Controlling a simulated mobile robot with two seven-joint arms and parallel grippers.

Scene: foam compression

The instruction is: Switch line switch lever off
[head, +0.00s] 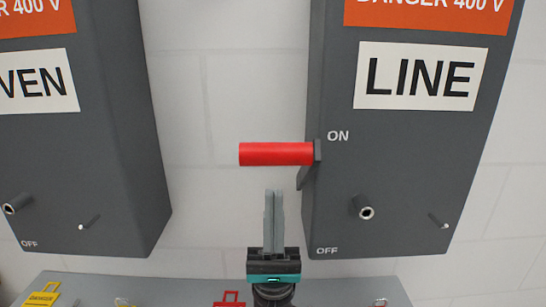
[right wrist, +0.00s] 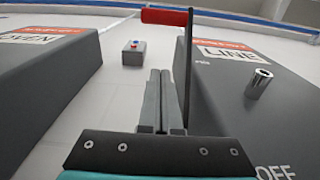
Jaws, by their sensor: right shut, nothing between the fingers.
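The line switch box (head: 400,150) is a dark grey cabinet at the right of the head view, labelled LINE. Its red lever handle (head: 276,154) sticks out to the left from the box's left side, level with the ON mark; OFF is printed lower down. The handle also shows at the top of the right wrist view (right wrist: 166,17), with its dark arm running down beside my fingers. My right gripper (head: 274,194) is shut and empty, pointing up just below the handle, with a small gap in the head view. My left gripper is out of view.
The oven box (head: 90,130) stands at the left, with a gap of white wall (head: 225,90) between the boxes. A grey shelf (head: 190,287) below carries a yellow tag (head: 42,296) and a red item (head: 230,298). A small box with buttons (right wrist: 134,53) is on the wall.

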